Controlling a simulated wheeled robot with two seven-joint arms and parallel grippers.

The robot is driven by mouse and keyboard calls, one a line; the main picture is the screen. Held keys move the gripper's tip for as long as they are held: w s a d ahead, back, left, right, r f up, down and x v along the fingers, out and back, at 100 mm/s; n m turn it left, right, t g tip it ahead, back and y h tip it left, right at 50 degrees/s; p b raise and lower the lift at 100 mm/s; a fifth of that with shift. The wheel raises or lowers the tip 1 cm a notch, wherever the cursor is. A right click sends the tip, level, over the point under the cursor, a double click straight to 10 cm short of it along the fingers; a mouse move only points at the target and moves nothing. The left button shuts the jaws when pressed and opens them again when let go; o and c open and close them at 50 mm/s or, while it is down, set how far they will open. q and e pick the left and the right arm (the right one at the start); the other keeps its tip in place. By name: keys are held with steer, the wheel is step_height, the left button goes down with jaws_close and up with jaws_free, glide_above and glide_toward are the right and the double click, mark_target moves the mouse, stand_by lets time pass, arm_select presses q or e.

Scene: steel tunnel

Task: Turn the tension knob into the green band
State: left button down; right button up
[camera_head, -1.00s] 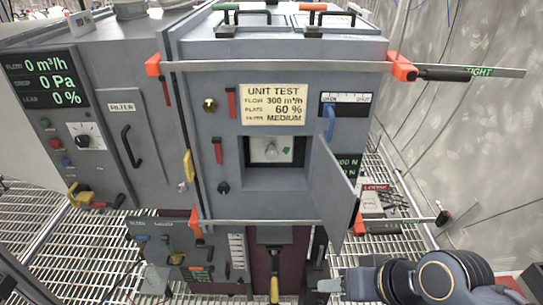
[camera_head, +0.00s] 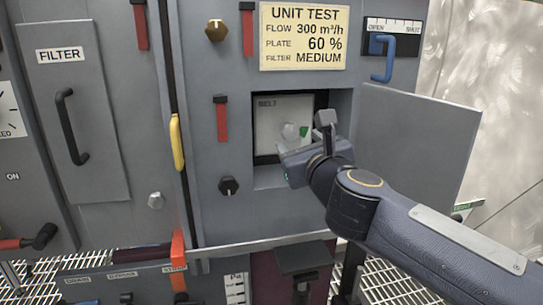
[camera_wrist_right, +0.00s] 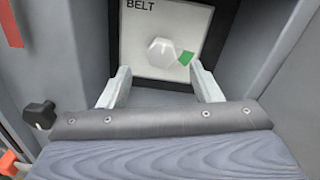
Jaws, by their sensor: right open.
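The tension knob (camera_wrist_right: 162,52) is a pale hexagonal knob on a white plate marked BELT (camera_wrist_right: 145,15). The plate is at the back of a square recess in the grey cabinet. The green band (camera_wrist_right: 186,58) is a small patch just right of the knob. In the head view the knob (camera_head: 290,131) is partly covered by my right gripper (camera_head: 303,150). My right gripper (camera_wrist_right: 160,88) is open and empty, its two fingers pointing at the knob from just below, apart from it. A pointer on the knob cannot be made out. My left gripper is not in view.
An open grey door (camera_head: 415,140) stands right of the recess, close to my right arm. A black knob (camera_head: 229,186) and a red handle (camera_head: 222,120) are on the panel left of the recess. A yellow handle (camera_head: 176,142) and a blue handle (camera_head: 383,58) are farther out.

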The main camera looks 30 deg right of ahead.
mark_target(291, 133)
steer(key=b+x, duration=0.1)
steer(key=x, duration=0.6)
steer(key=shift+w+d, duration=0.15)
steer(key=shift+w, duration=0.25)
steer(key=c, duration=1)
